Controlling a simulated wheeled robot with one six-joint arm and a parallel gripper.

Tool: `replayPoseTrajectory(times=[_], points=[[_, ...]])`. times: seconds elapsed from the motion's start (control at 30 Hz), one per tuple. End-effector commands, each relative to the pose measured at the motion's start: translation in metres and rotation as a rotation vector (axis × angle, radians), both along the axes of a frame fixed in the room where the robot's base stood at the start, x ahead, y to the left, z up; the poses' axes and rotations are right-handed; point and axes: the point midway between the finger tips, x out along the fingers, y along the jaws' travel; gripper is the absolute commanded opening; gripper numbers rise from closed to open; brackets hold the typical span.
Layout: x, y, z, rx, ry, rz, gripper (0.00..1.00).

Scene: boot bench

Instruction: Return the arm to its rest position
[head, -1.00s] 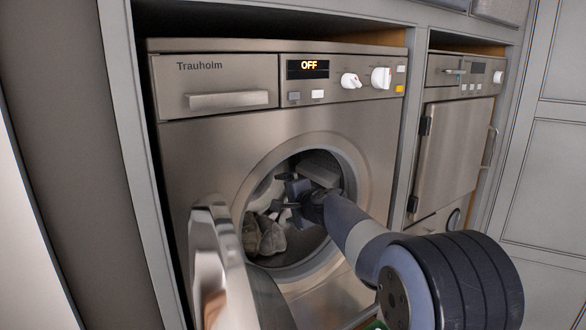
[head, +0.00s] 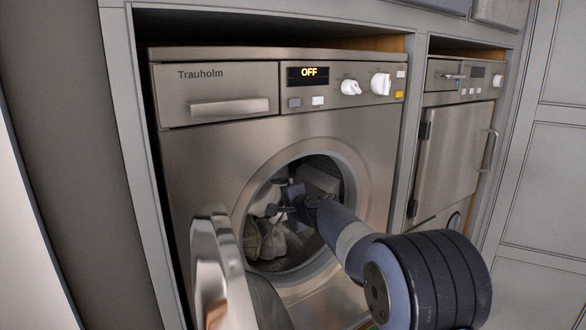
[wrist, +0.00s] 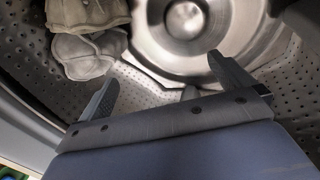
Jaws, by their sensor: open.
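My gripper (head: 284,201) is at the drum opening of the washing machine (head: 180,160), with my arm reaching in from the lower right. In the wrist view my gripper (wrist: 168,82) has its two fingers spread wide apart, with nothing between them. Beyond the fingers is the perforated metal drum (wrist: 265,45). Greyish cloth-like items (wrist: 85,50) lie in the drum to the upper left, apart from the fingers. In the head view these items (head: 265,240) show at the lower left of the opening.
The round door (head: 212,265) stands open at the lower left of the opening. The display (head: 307,73) reads OFF. A second appliance (head: 452,150) with a closed door stands to the right. The drum rim surrounds my arm closely.

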Motion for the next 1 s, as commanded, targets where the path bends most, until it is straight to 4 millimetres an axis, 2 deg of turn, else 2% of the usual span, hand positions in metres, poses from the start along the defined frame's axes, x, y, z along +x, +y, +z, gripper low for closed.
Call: replayPoseTrajectory(times=[0.1,0.8,1.0], points=[[0.005,0.004,-0.003,-0.001,0.0,0.0,1.0],[-0.084,-0.045,0.031,0.0,-0.003,-0.001,1.0],[-0.056,-0.029,0.021,0.001,0.004,0.001,1.0]])
